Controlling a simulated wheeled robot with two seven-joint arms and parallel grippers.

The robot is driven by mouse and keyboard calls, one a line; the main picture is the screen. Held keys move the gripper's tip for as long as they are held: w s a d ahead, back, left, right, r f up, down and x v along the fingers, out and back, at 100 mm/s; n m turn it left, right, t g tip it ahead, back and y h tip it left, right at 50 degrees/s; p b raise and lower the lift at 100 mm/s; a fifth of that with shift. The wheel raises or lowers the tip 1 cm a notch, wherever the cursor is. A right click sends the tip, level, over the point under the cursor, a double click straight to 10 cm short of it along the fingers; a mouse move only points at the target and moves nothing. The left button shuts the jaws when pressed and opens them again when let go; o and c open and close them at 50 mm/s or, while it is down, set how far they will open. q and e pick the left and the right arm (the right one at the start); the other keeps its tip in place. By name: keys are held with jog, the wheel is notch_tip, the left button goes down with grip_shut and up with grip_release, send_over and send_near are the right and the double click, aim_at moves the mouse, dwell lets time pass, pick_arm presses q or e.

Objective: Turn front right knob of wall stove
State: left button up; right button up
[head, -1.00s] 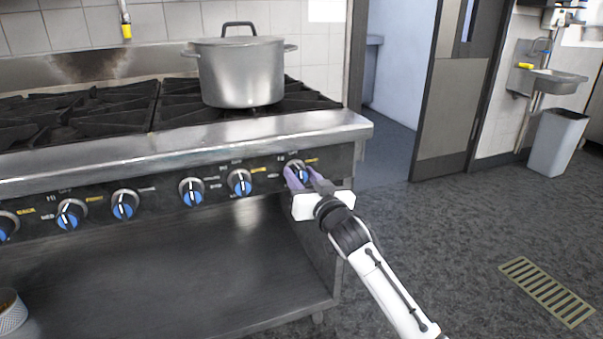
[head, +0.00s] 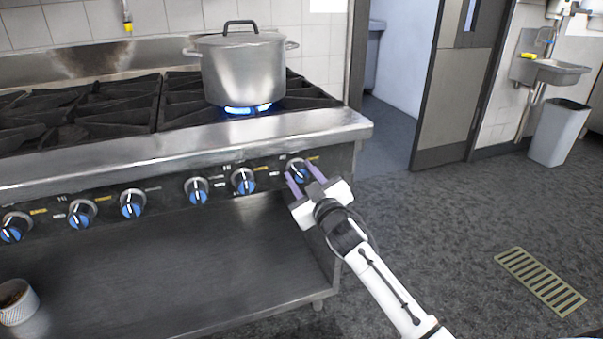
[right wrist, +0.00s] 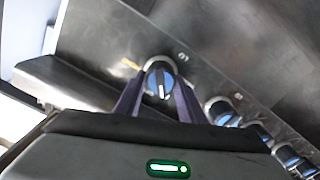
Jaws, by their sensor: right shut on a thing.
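The stove's rightmost knob (head: 298,173) is blue and silver, on the dark front panel (head: 219,200). My right gripper (head: 301,176) has its two purple fingers on either side of this knob and is shut on it. In the right wrist view the knob (right wrist: 160,79) sits between the fingertips, its white pointer line turned downward in the picture. A blue flame (head: 247,109) burns under the steel pot (head: 243,72) on the right burner. My left gripper is not in view.
Several other blue knobs (head: 243,181) line the panel to the left. The stove's steel front ledge (head: 220,139) juts out above the knobs. A white container (head: 17,304) stands on the lower shelf.

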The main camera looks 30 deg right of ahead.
dwell(0.4)
jog(key=o, duration=1.1)
jog(key=shift+c, duration=0.2)
pick_arm(q)
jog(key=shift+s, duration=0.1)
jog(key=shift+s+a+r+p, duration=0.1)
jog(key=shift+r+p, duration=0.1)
jog(key=shift+p, duration=0.45)
pick_arm(e)
jog(key=v, duration=1)
jog(key=shift+s, duration=0.2)
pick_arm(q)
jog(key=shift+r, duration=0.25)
pick_arm(e)
jog(key=shift+f, duration=0.1)
